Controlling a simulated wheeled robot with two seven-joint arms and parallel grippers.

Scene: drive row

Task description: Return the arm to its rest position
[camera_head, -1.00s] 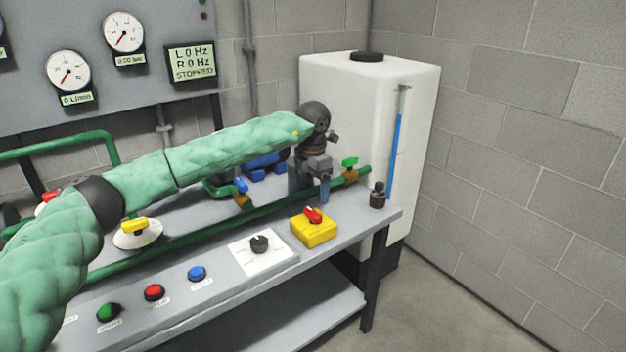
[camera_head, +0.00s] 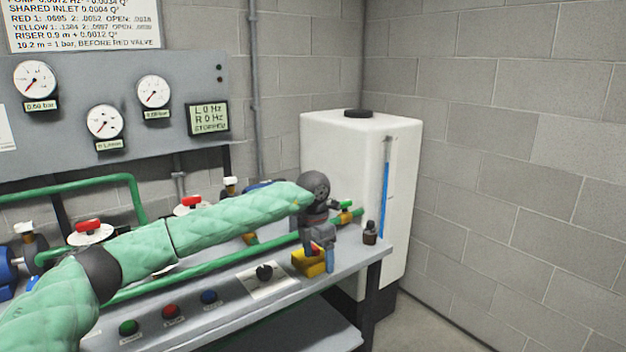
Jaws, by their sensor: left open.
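My left arm, in a green quilted sleeve, reaches in from the lower left across the bench. My left gripper (camera_head: 321,260) is at its end, pointing down with fingers apart and nothing seen between them. I cannot tell whether the fingers touch the box. My right gripper is not in view.
A white tank (camera_head: 345,150) stands behind. The display (camera_head: 208,118) reads STOPPED.

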